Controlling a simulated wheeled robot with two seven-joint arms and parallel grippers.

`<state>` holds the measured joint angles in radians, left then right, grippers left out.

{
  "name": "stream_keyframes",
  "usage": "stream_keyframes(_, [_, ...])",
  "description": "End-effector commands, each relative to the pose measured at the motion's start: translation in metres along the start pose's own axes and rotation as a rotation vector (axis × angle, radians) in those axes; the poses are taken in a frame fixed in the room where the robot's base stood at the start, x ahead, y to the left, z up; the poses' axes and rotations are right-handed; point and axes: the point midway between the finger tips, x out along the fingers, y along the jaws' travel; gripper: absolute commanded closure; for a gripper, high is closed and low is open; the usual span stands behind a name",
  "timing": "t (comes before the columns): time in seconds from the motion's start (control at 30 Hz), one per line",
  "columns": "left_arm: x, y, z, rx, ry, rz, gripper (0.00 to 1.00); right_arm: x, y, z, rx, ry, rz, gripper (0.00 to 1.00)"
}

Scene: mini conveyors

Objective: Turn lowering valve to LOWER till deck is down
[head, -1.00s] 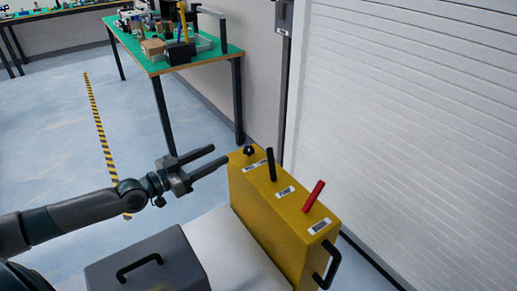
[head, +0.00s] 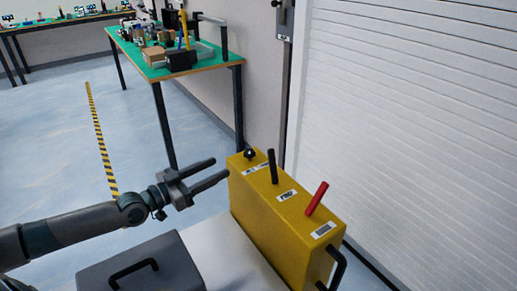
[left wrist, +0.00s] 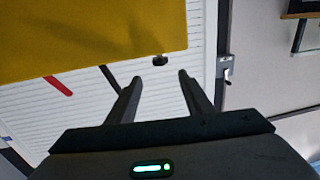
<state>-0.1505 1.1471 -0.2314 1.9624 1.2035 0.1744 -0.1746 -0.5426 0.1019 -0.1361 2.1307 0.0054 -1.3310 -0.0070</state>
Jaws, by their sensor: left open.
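A yellow control box (head: 290,225) stands right of centre in the head view. Its top carries a black knob (head: 249,154) at the far end, an upright black lever (head: 272,167) in the middle and a tilted red lever (head: 316,198) at the near end. White labels lie beside them; their small print is too blurred to read surely. My left gripper (head: 221,168) is open and empty, left of the box's far end, apart from the knob. In the left wrist view the knob (left wrist: 160,60) shows beyond and between the open fingers. My right gripper is not in view.
A grey case (head: 175,262) with a black handle is at the front. A green-topped bench (head: 215,68) with tools stands behind. A white shutter wall (head: 420,130) is close on the right. Open floor lies left, with a striped tape line (head: 100,140).

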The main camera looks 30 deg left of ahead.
Motion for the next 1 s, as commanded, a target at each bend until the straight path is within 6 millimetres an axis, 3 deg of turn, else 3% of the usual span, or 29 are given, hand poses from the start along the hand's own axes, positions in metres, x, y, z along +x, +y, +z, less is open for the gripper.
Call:
stream_keyframes(0.37, [0.02, 0.0, 0.0, -0.001, 0.003, -0.001, 0.53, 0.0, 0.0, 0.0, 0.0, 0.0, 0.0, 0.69])
stream_keyframes(1.0, [0.099, 0.0, -0.002, -0.002, 0.004, -0.001, 0.53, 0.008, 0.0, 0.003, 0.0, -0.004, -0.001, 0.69])
